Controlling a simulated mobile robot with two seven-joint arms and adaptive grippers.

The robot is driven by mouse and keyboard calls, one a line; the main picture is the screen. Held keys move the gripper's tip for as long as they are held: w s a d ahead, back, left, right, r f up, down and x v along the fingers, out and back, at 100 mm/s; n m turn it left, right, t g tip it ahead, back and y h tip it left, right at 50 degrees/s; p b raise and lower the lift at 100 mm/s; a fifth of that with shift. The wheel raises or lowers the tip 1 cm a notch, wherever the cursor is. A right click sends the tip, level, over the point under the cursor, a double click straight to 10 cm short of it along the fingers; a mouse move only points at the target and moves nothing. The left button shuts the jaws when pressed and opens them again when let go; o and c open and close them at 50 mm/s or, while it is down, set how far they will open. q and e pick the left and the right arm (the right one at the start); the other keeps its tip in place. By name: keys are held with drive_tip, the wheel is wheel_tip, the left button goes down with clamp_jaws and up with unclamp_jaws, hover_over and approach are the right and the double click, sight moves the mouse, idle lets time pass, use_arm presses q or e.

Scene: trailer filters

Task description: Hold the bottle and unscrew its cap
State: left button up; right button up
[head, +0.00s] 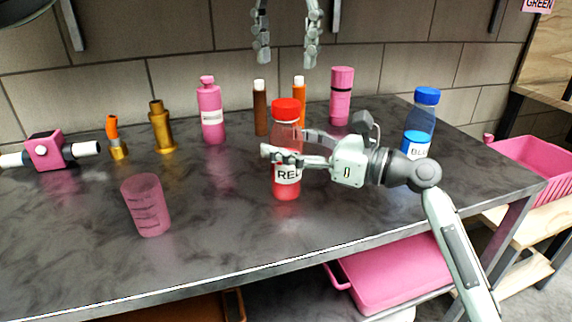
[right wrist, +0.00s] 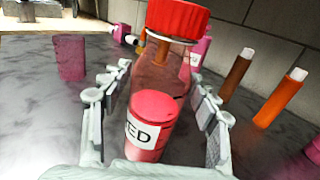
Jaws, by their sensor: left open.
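A clear bottle with red liquid and a white label (head: 287,190) stands upright on the dark table. Its red cap (head: 286,111) is on its top. The bottle (right wrist: 155,125) and the cap (right wrist: 178,18) also show large in the right wrist view. My right gripper (head: 294,146) reaches in from the right, with one finger in front of the bottle and one behind. In the right wrist view its fingers are spread on both sides of the bottle, with gaps visible. My left gripper (head: 287,58) is open and empty, pointing down above and behind the bottle.
A pink cup (head: 146,205) stands front left. A blue-capped bottle (head: 421,120) is to the right. Behind are a pink bottle (head: 211,110), a brown tube (head: 260,108), an orange tube (head: 299,102) and a pink canister (head: 341,96). The front table centre is clear.

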clamp_jaws()
